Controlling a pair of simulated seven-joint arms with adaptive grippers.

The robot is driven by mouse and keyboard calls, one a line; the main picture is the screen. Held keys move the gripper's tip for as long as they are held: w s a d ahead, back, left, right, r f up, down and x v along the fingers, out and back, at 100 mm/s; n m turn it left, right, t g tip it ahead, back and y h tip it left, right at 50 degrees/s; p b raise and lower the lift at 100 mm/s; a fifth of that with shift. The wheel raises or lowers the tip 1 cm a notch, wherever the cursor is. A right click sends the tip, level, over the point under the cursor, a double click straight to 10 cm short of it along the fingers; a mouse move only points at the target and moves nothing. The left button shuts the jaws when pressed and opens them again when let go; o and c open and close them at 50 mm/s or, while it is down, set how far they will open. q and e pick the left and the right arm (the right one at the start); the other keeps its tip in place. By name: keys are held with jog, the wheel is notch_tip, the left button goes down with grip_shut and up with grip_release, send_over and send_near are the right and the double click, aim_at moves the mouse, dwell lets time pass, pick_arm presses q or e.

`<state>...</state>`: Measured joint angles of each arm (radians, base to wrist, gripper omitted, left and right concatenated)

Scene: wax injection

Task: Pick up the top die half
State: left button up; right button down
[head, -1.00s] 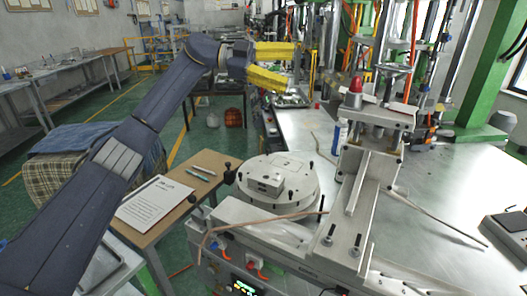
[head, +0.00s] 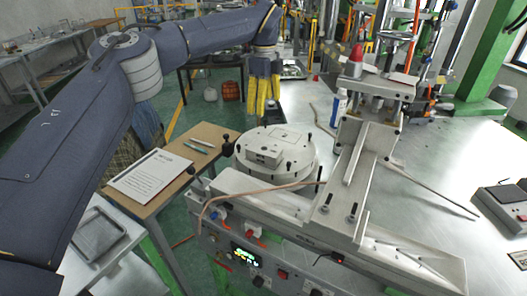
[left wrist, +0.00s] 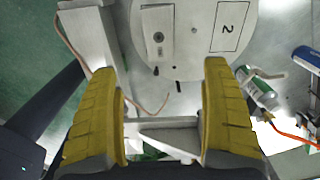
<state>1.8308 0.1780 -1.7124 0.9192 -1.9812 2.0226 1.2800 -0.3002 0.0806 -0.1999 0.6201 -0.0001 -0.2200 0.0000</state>
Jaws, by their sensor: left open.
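The top die half looks to be the small light-grey block (head: 264,154) on the round turntable (head: 297,168) in the head view. In the left wrist view, the block (left wrist: 157,22) has a dark hole and lies beside a marking "2" on the turntable (left wrist: 196,62). My left gripper (head: 263,117) has yellow fingers pointing down, above and behind the turntable in the head view. In the left wrist view, its fingers (left wrist: 165,80) are spread apart with nothing between them, and the block lies beyond their tips. My right gripper is not in view.
A clamp press (head: 360,130) with a red knob stands right of the turntable. A white spray bottle (head: 338,108) is behind it. A wooden side table (head: 212,137) with a paper sheet (head: 152,174) is to the left. A thin brown hose (head: 240,191) crosses in front.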

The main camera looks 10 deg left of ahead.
aim_at(264, 149)
pick_arm(q)
notch_tip(264, 149, down, 17)
jog(key=shift+s+f, duration=0.1)
dwell(0.8)
jog(key=c, duration=1.5)
